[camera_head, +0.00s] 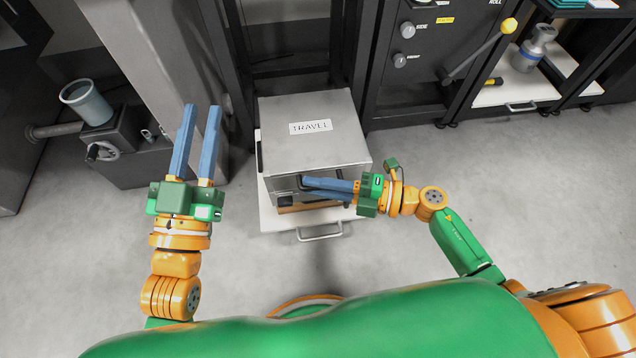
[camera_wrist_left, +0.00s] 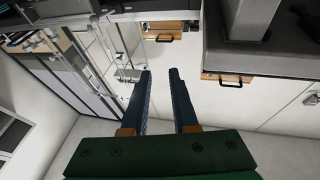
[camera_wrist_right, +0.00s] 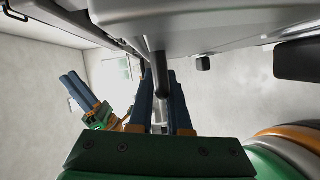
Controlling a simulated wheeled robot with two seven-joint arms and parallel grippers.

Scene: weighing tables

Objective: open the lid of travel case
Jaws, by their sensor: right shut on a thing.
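The grey travel case (camera_head: 310,145), its top labelled TRAVEL, sits on a light drawer-like stand in the middle of the head view. Its lid looks down; a small gap at the front edge cannot be ruled out. My right gripper (camera_head: 306,184) reaches in from the right at the case's front and is shut on its dark handle (camera_wrist_right: 160,80), which shows between the fingers in the right wrist view. The fingers partly hide the front. My left gripper (camera_head: 200,108) is open and empty, apart from the case on its left.
The stand (camera_head: 272,218) has a metal pull handle (camera_head: 320,232) at the front. A black cabinet with knobs (camera_head: 405,31) and a yellow-knobbed lever (camera_head: 508,26) stands behind to the right. A grey cup (camera_head: 88,103) is at far left. Floor in front is clear.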

